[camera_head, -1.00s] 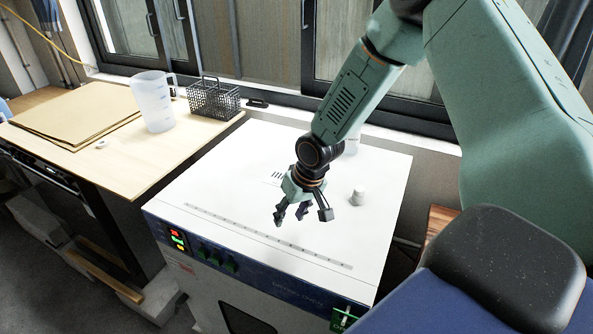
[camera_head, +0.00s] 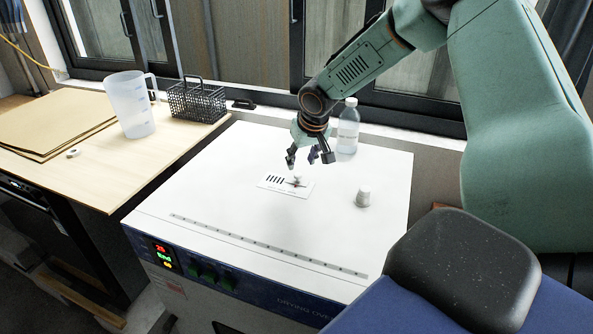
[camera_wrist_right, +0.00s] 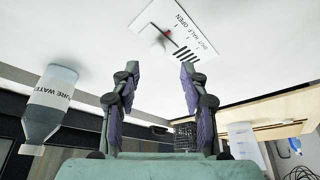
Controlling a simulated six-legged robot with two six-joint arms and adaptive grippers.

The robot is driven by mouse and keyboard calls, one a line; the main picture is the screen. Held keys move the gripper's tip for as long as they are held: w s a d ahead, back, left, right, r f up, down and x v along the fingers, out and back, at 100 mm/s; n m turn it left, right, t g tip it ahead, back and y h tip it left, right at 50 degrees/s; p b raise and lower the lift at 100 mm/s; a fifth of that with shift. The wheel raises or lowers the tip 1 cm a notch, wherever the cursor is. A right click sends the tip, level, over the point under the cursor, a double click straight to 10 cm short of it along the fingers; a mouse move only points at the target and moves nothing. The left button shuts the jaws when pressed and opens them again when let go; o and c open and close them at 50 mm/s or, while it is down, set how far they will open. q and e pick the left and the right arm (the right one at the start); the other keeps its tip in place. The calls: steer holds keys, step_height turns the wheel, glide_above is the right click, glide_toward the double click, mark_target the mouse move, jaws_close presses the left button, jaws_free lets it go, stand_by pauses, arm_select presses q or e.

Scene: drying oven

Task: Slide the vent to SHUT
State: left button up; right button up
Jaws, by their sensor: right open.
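The vent is a white plate (camera_head: 270,184) with black slots, on top of the white oven (camera_head: 210,205). A small pale knob (camera_head: 297,179) stands on its right part. In the right wrist view the plate (camera_wrist_right: 150,15) carries the words SHUT, HALF and OPEN, with the knob (camera_wrist_right: 157,47) and a red pointer beside them. I cannot tell which word the pointer marks. My right gripper (camera_head: 309,158) is open and empty, just above and behind the knob, apart from it. Its two fingers (camera_wrist_right: 160,70) show spread in the wrist view. My left gripper is not in view.
A clear bottle (camera_head: 348,128) stands behind the gripper at the oven's back edge. A small white cup-like piece (camera_head: 363,196) stands to the right. A wooden table with a jug (camera_head: 131,105) and wire basket (camera_head: 197,100) is at left. The oven top's front is clear.

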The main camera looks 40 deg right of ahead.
mark_target(298, 174)
steer(key=x, duration=0.5)
steer(key=shift+s+d+f+b, duration=0.15)
steer(key=shift+s+d+b, duration=0.1)
steer(key=shift+b, duration=0.15)
steer(key=shift+w+a+f, duration=0.1)
steer(key=shift+w+f, duration=0.25)
steer(key=shift+s+r, duration=0.1)
steer(key=shift+c, duration=0.6)
steer(key=c, duration=0.5)
jaws_close()
